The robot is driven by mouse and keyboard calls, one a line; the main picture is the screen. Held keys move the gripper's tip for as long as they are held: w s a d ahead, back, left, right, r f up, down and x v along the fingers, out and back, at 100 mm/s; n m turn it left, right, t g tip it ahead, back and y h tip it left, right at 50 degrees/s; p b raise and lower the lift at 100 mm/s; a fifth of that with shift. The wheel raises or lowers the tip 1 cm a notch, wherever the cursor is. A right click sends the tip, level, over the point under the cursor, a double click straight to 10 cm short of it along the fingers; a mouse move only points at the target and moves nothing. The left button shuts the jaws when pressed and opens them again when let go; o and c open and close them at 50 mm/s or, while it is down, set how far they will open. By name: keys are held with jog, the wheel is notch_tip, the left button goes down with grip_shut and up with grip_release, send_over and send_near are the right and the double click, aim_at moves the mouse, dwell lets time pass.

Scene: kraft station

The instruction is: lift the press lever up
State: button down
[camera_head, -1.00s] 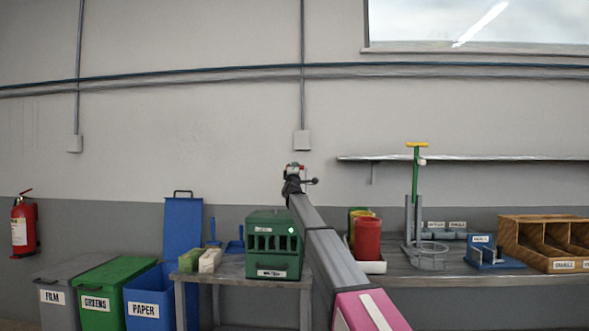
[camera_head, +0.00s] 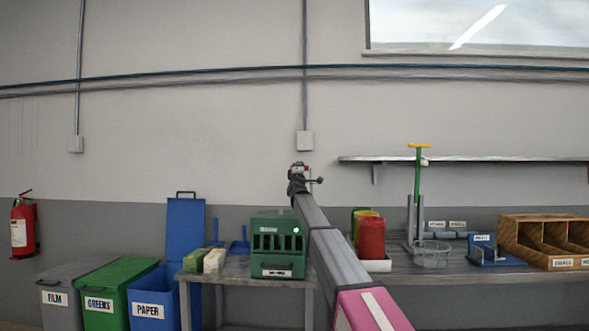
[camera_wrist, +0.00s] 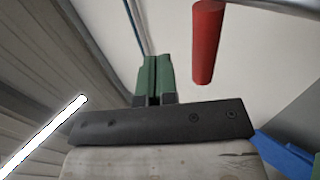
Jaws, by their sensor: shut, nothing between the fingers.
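The press (camera_head: 410,220) stands on the bench at the right, a grey frame with upright posts and a round wire ring at its foot. A green lever (camera_head: 418,175) with a yellow crossbar handle (camera_head: 418,146) stands upright on it. My gripper (camera_head: 300,170) is at the far end of my arm, up in front of the wall, left of the lever and well apart from it. The wrist view shows its green fingers (camera_wrist: 155,65) shut and empty. A red cylinder (camera_wrist: 207,45) shows beyond them; I cannot tell what it belongs to.
A green machine (camera_head: 277,245) stands on a small table. Red and yellow containers (camera_head: 371,238) stand left of the press. A blue holder (camera_head: 488,250) and wooden bins (camera_head: 545,240) are to its right. A wall shelf (camera_head: 500,159) runs behind the lever. Labelled bins (camera_head: 103,300) stand at lower left.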

jog(key=s+r, duration=0.2)
jog(key=s, duration=0.8)
jog(key=shift+s+a, duration=0.25)
jog(key=shift+s, duration=0.05)
